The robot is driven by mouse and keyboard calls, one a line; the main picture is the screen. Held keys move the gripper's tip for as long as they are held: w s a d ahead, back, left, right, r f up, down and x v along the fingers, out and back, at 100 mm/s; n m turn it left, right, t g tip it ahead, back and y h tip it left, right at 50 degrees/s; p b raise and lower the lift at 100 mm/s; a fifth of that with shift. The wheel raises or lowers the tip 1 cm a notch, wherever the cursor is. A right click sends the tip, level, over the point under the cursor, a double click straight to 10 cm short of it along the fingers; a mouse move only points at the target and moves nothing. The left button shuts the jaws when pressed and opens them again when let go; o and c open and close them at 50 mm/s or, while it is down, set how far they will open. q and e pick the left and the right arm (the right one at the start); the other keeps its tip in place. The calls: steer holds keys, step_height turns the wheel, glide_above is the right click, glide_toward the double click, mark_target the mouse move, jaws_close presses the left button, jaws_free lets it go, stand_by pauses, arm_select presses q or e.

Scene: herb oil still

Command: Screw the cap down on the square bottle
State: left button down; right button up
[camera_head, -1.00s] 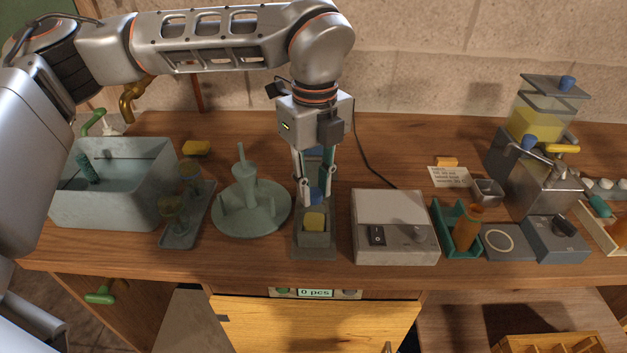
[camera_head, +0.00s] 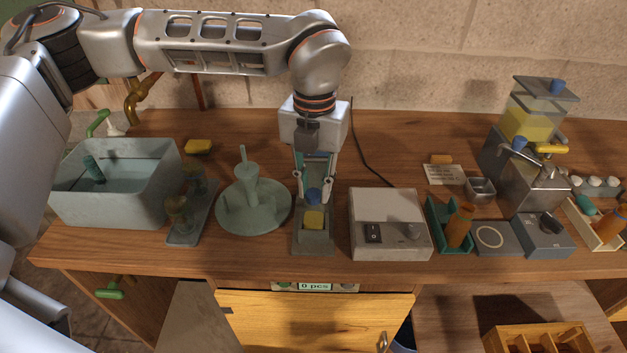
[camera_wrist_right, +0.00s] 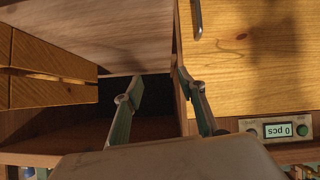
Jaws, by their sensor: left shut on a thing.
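The square bottle (camera_head: 313,219), with yellow contents, stands upright in a grey holder (camera_head: 313,246) near the front of the bench. A blue cap (camera_head: 314,195) is at its top, at the bottle's mouth. My left gripper (camera_head: 314,190) points straight down from above and is shut on the cap, its fingers on either side. I cannot tell how far down the cap sits on the thread. My right gripper (camera_wrist_right: 160,77) shows in the right wrist view, open and empty, below bench level in front of the cabinet.
A round green stand with a funnel (camera_head: 252,200) is close on the left. A white box with a switch and knob (camera_head: 389,230) is close on the right. A basin (camera_head: 116,205) stands far left. An amber bottle (camera_head: 459,225) lies in a green cradle (camera_head: 437,226).

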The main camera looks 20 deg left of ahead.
mark_target(314, 192)
arm_select(q)
steer(key=shift+m, duration=0.8)
arm_select(e)
steer(key=shift+r, duration=0.3)
steer(key=shift+f, duration=0.1)
arm_select(q)
steer(key=c, duration=1.8)
jaws_free()
arm_select(e)
steer(key=shift+f, duration=0.1)
arm_select(q)
steer(key=shift+o, duration=0.2)
arm_select(e)
steer(key=shift+r, duration=0.25)
arm_select(q)
steer(key=shift+r+p, duration=0.65)
steer(key=shift+r, duration=0.2)
arm_select(e)
steer(key=shift+w+r, duration=0.1)
steer(key=shift+r, duration=0.35)
arm_select(q)
steer(key=shift+r+p, duration=1.25)
steer(key=shift+r, duration=1.4)
arm_select(e)
step_height(314, 192, up, 2)
steer(key=shift+r, duration=0.1)
